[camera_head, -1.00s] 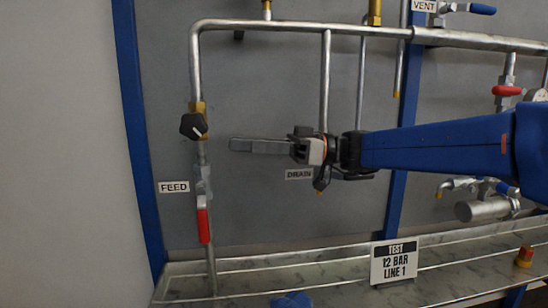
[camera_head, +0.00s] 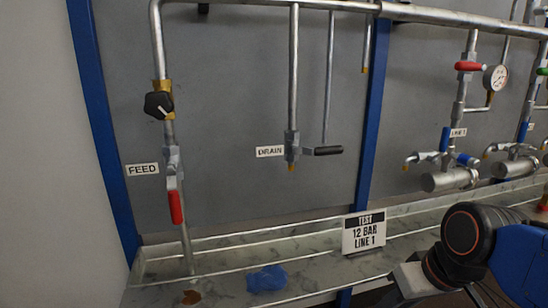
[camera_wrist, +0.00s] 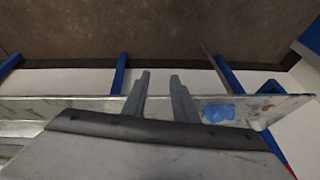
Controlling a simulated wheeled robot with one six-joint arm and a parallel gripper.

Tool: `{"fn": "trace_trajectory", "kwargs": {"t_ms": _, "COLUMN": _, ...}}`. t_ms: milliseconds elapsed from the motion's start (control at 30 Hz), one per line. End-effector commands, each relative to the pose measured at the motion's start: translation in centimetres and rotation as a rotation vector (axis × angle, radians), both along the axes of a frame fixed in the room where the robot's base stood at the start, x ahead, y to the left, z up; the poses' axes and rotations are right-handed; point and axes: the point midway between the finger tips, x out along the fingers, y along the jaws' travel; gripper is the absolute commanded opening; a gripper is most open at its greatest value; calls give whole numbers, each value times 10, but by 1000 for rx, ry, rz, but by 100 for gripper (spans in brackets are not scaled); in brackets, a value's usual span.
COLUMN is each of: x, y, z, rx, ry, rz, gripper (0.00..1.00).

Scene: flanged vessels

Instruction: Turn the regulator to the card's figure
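The regulator is probably the black knob (camera_head: 158,105) with a white pointer mark on a brass body, on the feed pipe at the left of the head view. The card (camera_head: 364,233) reads "TEST 12 BAR LINE 1" and stands at the tray's front. A round gauge (camera_head: 495,78) shows at the upper right; its reading is too small to tell. My gripper's two grey fingers (camera_wrist: 160,77) are apart and empty in the wrist view, far from the knob. In the head view my arm is at the lower right and the fingertips are out of frame.
A red-handled valve (camera_head: 175,205) sits below the knob by the FEED label (camera_head: 142,169). The drain pipe has a black lever (camera_head: 323,151). The panel between feed and drain is clear.

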Motion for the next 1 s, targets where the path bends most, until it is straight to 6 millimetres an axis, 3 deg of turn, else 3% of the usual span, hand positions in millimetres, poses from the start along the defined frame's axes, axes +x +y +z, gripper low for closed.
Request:
{"fn": "trace_trajectory", "kwargs": {"t_ms": 100, "x": -12, "y": -31, "z": -14, "rx": -70, "ry": -30, "rz": -115, "gripper": 26}}
{"fn": "trace_trajectory", "kwargs": {"t_ms": 267, "x": -18, "y": -49, "z": -20, "rx": -111, "ry": -52, "rz": -187, "gripper": 26}}
{"fn": "trace_trajectory", "kwargs": {"t_ms": 1000, "x": -18, "y": -51, "z": -21, "rx": -115, "ry": -53, "rz": -193, "gripper": 26}}
